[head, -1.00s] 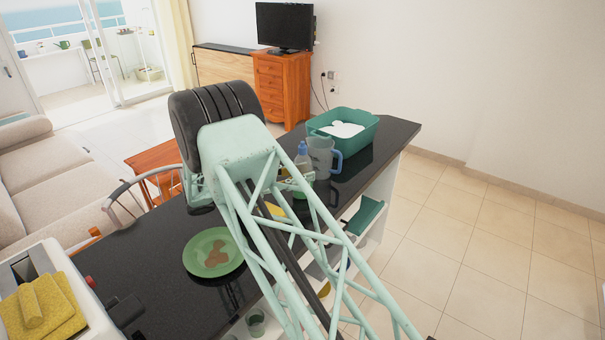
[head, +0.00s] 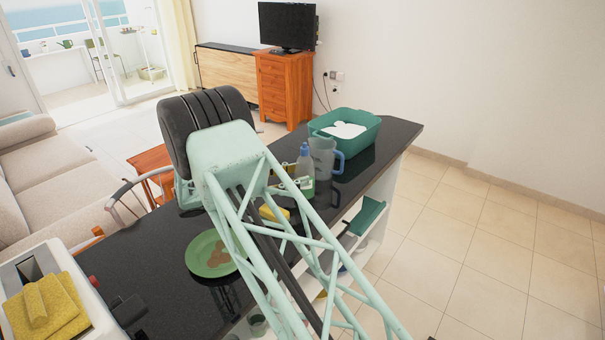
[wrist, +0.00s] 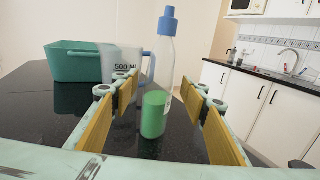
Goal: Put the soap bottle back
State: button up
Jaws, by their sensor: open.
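The soap bottle (wrist: 156,95) is clear with a blue cap and green liquid in its lower part. It stands upright on the black counter (wrist: 35,115) in the wrist view. My gripper (wrist: 160,100) is open, with its two yellow-padded fingers to the left and right of the bottle; I see no contact.
The measuring jug (head: 324,155) stands just behind the bottle. A green tub (head: 365,132) with white items is at the counter's far end. A yellow sponge (head: 272,213) and a green plate (head: 205,245) are nearer.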

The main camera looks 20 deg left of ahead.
jog(key=p+v, duration=0.1)
jog(key=v, duration=0.8)
dwell(0.3)
jog(key=shift+w+d, duration=0.1)
